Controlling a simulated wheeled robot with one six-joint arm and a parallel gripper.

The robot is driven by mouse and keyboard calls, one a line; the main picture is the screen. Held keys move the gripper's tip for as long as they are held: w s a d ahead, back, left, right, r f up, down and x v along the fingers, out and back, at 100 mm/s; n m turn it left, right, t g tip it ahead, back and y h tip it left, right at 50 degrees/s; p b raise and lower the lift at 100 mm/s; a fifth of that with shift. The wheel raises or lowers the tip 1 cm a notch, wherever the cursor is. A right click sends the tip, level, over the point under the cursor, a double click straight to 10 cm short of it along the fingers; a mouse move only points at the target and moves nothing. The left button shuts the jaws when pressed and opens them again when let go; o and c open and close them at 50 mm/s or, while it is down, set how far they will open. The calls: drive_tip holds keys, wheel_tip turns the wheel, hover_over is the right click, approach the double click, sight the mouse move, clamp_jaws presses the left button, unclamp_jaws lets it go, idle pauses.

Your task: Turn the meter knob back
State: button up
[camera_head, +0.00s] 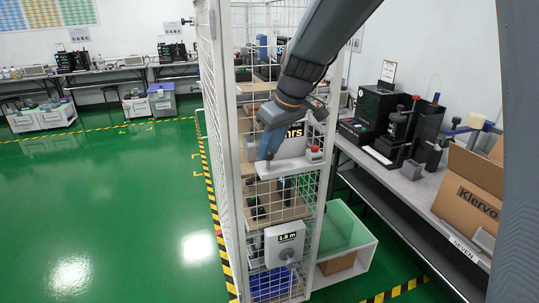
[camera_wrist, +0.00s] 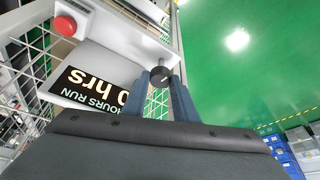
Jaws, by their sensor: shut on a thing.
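The hours-run meter is a white box with a black display reading "hrs" (camera_head: 295,130), mounted on a wire cage; its display also shows in the wrist view (camera_wrist: 92,88), upside down and partly cut off. A dark round knob (camera_wrist: 160,76) with a light mark sits on the meter's face. My gripper (camera_wrist: 162,82) has its two blue-grey fingers on either side of the knob, shut on it. In the head view my gripper (camera_head: 268,150) is at the meter's left side and hides the knob.
A red button (camera_head: 314,148) is at the meter's right. Below hangs another meter reading "1.5 m" (camera_head: 284,240) with a grey knob (camera_head: 287,256). A bench (camera_head: 440,205) with devices and a cardboard box (camera_head: 470,195) stands right. Green floor (camera_head: 100,200) is clear left.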

drive_tip(key=shift+w+n+b, duration=0.15)
drive_tip(key=shift+n+b, duration=0.55)
drive_tip(key=shift+r+y, duration=0.1)
drive_tip(key=shift+y, duration=0.2)
drive_tip(key=o, duration=1.1)
drive_tip(key=shift+c, duration=0.2)
drive_tip(key=shift+d, duration=0.1)
drive_tip(key=shift+s+p, duration=0.2)
drive_tip(key=shift+p, duration=0.15)
